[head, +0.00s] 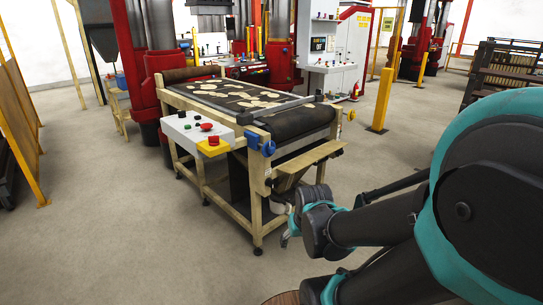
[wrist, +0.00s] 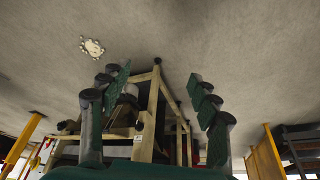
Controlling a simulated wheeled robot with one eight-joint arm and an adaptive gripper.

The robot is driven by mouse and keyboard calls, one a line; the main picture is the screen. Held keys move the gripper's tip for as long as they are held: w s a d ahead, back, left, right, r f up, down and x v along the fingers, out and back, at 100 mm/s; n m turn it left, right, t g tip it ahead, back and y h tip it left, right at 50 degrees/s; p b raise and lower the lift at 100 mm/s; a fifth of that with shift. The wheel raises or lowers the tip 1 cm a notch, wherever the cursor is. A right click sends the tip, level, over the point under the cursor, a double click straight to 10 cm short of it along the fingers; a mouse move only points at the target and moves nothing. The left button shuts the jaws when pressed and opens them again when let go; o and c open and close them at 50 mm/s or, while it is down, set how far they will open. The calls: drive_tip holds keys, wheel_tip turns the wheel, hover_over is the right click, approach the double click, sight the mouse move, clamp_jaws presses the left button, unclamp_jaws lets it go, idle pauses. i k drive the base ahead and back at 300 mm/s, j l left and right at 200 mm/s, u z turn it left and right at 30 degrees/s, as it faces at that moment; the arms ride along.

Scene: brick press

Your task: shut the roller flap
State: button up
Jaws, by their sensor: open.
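A conveyor table with a wooden frame (head: 258,195) stands in the middle of the head view. A dark roller (head: 300,122) lies across its near end. Below the roller, a light wooden board (head: 312,156), which looks like the roller flap, juts out at a slant from the frame. My gripper (wrist: 160,80) is open and empty, its dark green fingers spread to left and right in the wrist view. The table's wooden legs (wrist: 152,105) show beyond and between the fingers.
A control box (head: 195,128) with coloured buttons sticks out at the table's left side. A blue fitting (head: 268,149) sits at the near corner. A yellow post (head: 381,100) stands at the right. Dark racks (head: 505,70) stand at the far right.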

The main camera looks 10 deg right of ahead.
sight(291, 168)
drive_tip(key=i+z, duration=0.35)
drive_tip(key=i+j+z, duration=0.15)
drive_tip(key=z, duration=0.2)
drive_tip(key=i, duration=0.1)
